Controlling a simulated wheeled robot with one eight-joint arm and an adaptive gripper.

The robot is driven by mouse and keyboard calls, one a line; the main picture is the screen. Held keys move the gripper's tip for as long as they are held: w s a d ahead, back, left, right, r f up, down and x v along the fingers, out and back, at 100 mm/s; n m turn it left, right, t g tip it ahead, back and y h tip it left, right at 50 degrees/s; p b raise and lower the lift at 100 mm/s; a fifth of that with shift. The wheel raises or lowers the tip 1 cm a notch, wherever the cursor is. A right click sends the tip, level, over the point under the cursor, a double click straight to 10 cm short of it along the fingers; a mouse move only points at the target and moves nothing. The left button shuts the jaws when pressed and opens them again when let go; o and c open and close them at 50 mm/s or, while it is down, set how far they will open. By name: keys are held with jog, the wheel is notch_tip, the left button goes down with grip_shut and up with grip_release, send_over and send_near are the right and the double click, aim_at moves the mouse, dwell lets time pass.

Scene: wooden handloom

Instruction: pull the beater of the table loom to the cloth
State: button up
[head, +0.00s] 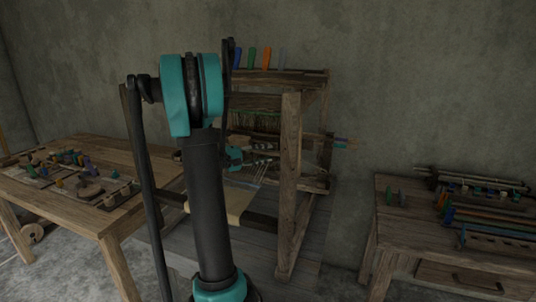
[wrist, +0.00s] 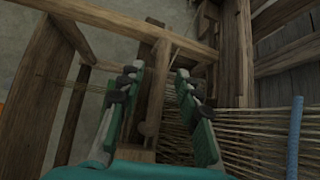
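The wooden table loom (head: 290,180) stands in the middle of the head view, partly hidden behind my arm. Warp threads (wrist: 245,130) run to the right of the fingers. In the head view only a teal bit of my gripper's end shows inside the loom, so the beater is not clear there.
A blue rod (wrist: 295,135) lies across the threads. Wooden frame beams (wrist: 110,22) surround my gripper closely. A table with small parts (head: 125,157) stands left, and a bench with coloured rods (head: 405,212) stands right. Floor shows between loom and bench.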

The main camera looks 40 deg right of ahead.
jog(key=shift+x, duration=0.75)
jog(key=shift+c, duration=0.2)
grip_shut()
